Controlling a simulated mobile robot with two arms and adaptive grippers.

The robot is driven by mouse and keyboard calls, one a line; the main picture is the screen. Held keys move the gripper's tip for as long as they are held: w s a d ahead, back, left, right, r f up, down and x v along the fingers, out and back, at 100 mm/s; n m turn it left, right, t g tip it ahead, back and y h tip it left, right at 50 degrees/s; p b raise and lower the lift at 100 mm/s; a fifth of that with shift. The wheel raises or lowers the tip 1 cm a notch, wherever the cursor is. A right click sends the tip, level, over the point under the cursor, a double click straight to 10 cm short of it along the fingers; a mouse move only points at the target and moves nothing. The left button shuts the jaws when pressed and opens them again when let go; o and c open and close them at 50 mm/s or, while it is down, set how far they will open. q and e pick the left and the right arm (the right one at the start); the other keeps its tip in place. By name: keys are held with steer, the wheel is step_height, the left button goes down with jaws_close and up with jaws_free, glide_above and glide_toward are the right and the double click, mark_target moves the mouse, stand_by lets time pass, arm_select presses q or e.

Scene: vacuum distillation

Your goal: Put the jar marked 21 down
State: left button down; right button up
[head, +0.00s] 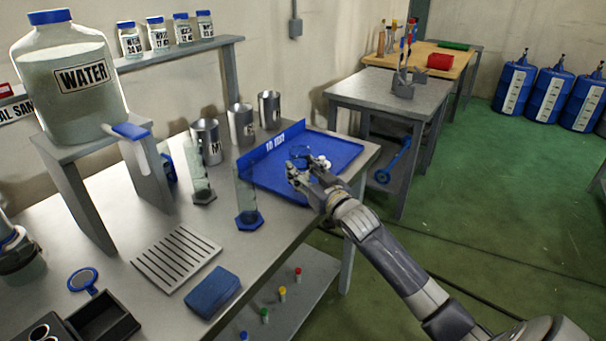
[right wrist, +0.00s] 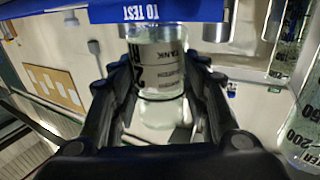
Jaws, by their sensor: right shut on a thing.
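My right gripper (head: 312,174) is over the blue tray (head: 338,172) marked TO TEST on the table's right end. In the right wrist view the gripper (right wrist: 165,100) is shut around a clear glass jar (right wrist: 160,70) with a printed label. The word TANK is readable on it; the number is partly covered by a finger. In the head view the jar (head: 300,153) is mostly hidden by the fingers. I cannot tell whether its base touches the tray.
Metal cups (head: 241,124) stand behind the tray. A glass cylinder with a blue base (head: 249,219) stands just left of it. A large water jar (head: 72,80) is on a stand at left. A blue block (head: 212,291) lies at the front. The tray's right part looks clear.

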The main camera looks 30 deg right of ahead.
mark_target(308, 176)
steer(key=shift+w+d, duration=0.6)
steer(key=shift+w, duration=0.25)
steer(key=shift+w+d+f+p, duration=0.2)
steer(key=shift+w+f+p, duration=0.1)
steer(key=shift+f, duration=0.3)
steer(key=shift+w+d+f+p, duration=0.15)
steer(key=shift+w+f, duration=0.15)
steer(key=shift+f, duration=0.75)
steer(key=shift+f, duration=0.1)
steer(key=shift+f, duration=0.15)
steer(key=o, duration=1.2)
